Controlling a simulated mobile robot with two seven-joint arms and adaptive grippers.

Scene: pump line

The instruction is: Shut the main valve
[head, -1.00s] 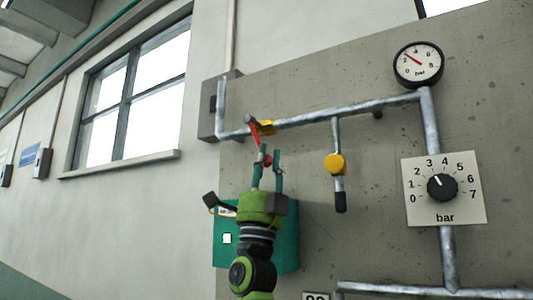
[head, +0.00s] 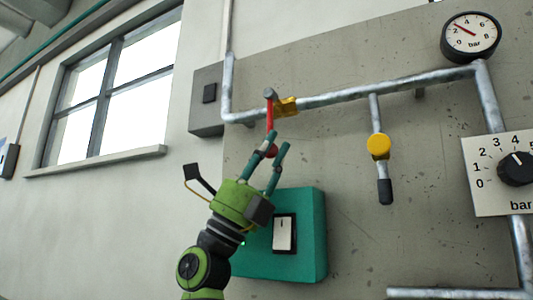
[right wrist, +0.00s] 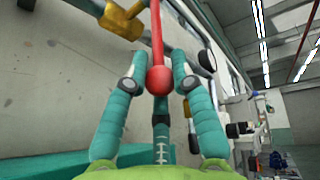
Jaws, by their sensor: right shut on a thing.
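The main valve's red lever (head: 270,118) hangs down from its pivot by the brass-yellow valve body (head: 286,106) on the upper pipe. It points nearly straight down in the head view, across the pipe's run. My green right gripper (head: 273,149) reaches up from below and is shut on the red ball knob at the lever's end. In the right wrist view the knob (right wrist: 159,81) sits between the two teal fingers, and the valve body (right wrist: 122,20) shows beyond, up left. My left gripper is not in view.
A teal box with a rocker switch (head: 284,234) is on the wall just behind and below my right gripper. To the right are a branch pipe with a yellow valve (head: 378,147), a pressure gauge (head: 470,37) and a dial plate (head: 497,187). A grey box (head: 207,100) is left.

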